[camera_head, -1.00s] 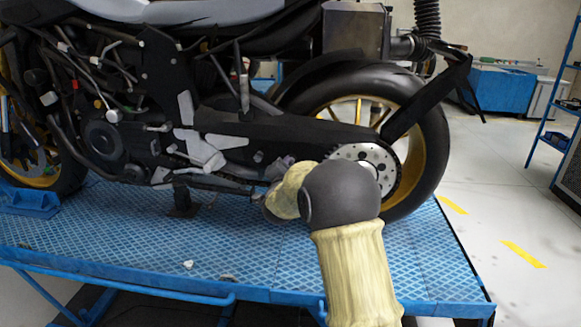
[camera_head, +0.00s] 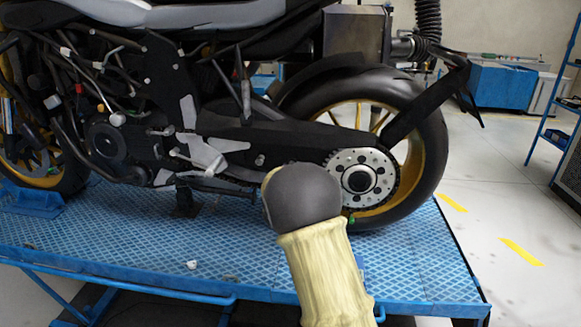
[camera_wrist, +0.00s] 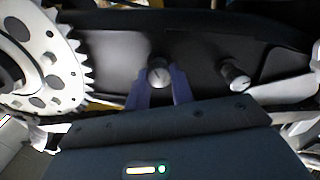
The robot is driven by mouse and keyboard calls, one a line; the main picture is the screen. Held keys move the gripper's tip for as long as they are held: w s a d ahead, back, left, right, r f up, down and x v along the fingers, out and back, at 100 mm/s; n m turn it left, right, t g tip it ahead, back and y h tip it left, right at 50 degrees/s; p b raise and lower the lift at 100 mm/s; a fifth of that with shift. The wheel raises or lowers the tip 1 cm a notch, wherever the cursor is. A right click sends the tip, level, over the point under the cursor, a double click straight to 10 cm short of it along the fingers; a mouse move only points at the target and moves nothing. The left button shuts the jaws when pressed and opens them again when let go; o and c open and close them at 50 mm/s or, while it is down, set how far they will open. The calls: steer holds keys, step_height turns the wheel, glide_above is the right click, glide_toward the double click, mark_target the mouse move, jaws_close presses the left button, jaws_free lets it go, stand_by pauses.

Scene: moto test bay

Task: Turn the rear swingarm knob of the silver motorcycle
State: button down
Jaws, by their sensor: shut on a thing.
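The motorcycle (camera_head: 170,70), with silver-grey upper panels, stands on a blue platform. The black swingarm (camera_head: 255,134) runs back to the rear wheel. In the wrist view, my gripper (camera_wrist: 160,82) has its two purple fingers on either side of a round, metallic-topped knob (camera_wrist: 159,74), shut on it. This is the rear knob, closer to the toothed sprocket (camera_wrist: 30,65). A second, similar knob (camera_wrist: 235,74) stands apart to the right, untouched; it also shows in the head view (camera_head: 260,160). In the head view my arm hides the gripper and the rear knob.
The rear wheel (camera_head: 432,150) and its sprocket (camera_head: 360,178) are just right of my arm. The blue lift platform (camera_head: 120,250) lies below. A footpeg bracket (camera_head: 205,152) is left of the knobs. Open floor (camera_head: 500,210) is at the right.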

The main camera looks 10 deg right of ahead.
steer(key=n+p, duration=0.1)
steer(key=n, duration=0.2)
steer(key=n+p, duration=0.2)
steer(key=n, duration=0.2)
steer(key=n+p, duration=0.1)
steer(key=n, duration=0.2)
steer(key=shift+f+n, duration=0.35)
steer(key=shift+n, duration=0.05)
steer(key=shift+p, duration=0.3)
steer(key=c, duration=1.2)
jaws_free()
steer(key=shift+r, duration=0.1)
steer(key=shift+s+a, duration=0.1)
